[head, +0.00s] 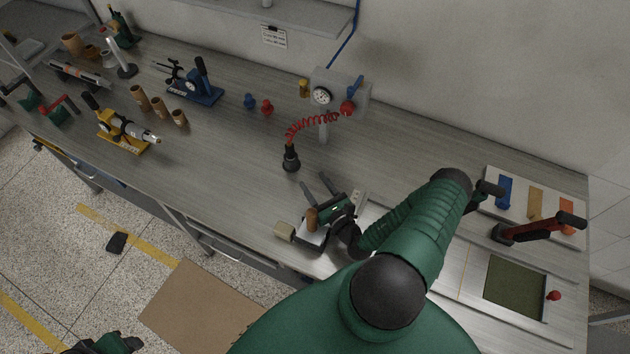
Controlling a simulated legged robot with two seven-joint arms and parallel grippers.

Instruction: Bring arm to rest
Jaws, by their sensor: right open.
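My right arm, in green sleeves, bends over the right half of the bench (220,150). Its gripper (315,183) is over the middle of the bench near the front edge, with its two dark fingers apart and nothing seen between them. A small brown cylinder (312,218) and a beige block (284,231) show beside the gripper body; whether they touch it I cannot tell. My left gripper (110,345) shows only in part at the bottom left, low over the floor and away from the bench. Its fingers are not clear. No paper is seen in either gripper.
A black nozzle (291,160) on a red coiled hose (310,125) stands just behind the right gripper. A gauge unit (340,92) is at the wall. Tools and brown cups (158,107) fill the left.

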